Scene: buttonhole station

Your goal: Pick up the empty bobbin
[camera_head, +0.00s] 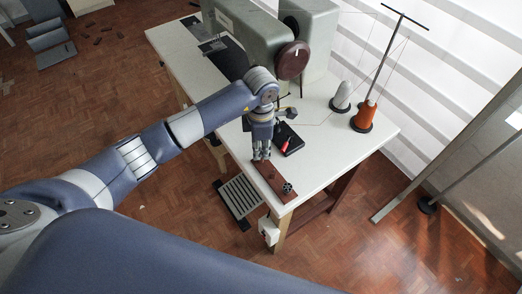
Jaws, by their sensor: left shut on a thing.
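My left gripper (261,153) points down over the far left end of a brown bobbin holder (271,178) near the front corner of the white table. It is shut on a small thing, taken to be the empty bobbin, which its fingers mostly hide. Whether that bobbin still touches the holder cannot be told. A dark round bobbin-like piece with holes (287,188) sits at the near right end of the holder, clear of the gripper. My right gripper is not in view.
A black tray (294,145) with a red-handled tool (285,146) lies right behind the gripper. The sewing machine (253,35) stands at the back. A white cone (341,97) and an orange thread cone (364,116) stand right. The table's (335,155) right part is clear.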

